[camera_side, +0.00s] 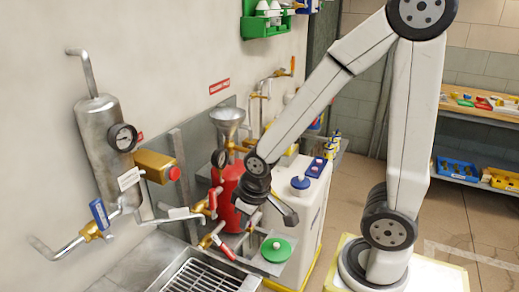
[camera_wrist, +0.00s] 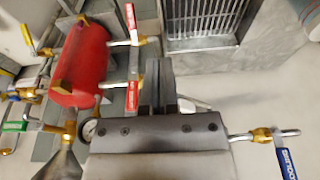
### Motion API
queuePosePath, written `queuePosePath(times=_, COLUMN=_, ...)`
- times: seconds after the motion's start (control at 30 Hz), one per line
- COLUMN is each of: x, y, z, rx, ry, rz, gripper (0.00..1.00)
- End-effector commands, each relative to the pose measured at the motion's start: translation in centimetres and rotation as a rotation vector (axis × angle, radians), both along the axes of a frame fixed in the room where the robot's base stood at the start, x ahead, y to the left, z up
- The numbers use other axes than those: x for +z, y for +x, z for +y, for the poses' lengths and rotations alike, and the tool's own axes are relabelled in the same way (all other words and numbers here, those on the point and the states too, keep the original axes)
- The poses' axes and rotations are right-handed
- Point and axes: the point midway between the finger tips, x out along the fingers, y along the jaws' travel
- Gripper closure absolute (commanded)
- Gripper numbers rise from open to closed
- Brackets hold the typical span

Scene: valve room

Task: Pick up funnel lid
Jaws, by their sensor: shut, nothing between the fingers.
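The steel funnel (camera_side: 227,118) stands with its wide mouth up above a red tank (camera_side: 224,185). Two knobbed round discs look like lids: a green one (camera_side: 276,250) on the grey ledge and a blue one (camera_side: 300,183) on the white cabinet. I cannot tell which is the funnel lid. My gripper (camera_side: 286,212) is shut and empty, in front of the cabinet, above the green disc and apart from it. In the wrist view its fingers (camera_wrist: 159,65) are together, and neither disc is seen. The funnel (camera_wrist: 66,160) shows there at the lower left.
Red-handled valves (camera_side: 212,198) stick out near my gripper on the left. A sink with a grate (camera_side: 205,277) lies at the front. A steel cylinder with a gauge (camera_side: 123,137) hangs on the left wall. A shelf with bins (camera_side: 455,168) stands at the far right.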

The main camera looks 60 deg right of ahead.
Motion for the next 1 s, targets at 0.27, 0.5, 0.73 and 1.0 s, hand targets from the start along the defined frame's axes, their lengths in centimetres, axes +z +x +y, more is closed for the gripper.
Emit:
queuePosePath(times=0.27, x=0.0, y=0.0, z=0.0, rx=0.0, ry=0.0, rz=0.0, gripper=0.26)
queuePosePath(times=0.5, x=0.0, y=0.0, z=0.0, rx=0.0, ry=0.0, rz=0.0, gripper=0.26)
queuePosePath(times=0.73, x=-0.3, y=0.6, z=-0.6, rx=-0.034, ry=0.004, rz=0.007, gripper=0.26)
queuePosePath(times=1.0, x=-2.4, y=3.3, z=-3.6, rx=-0.204, ry=0.021, rz=0.039, gripper=0.26)
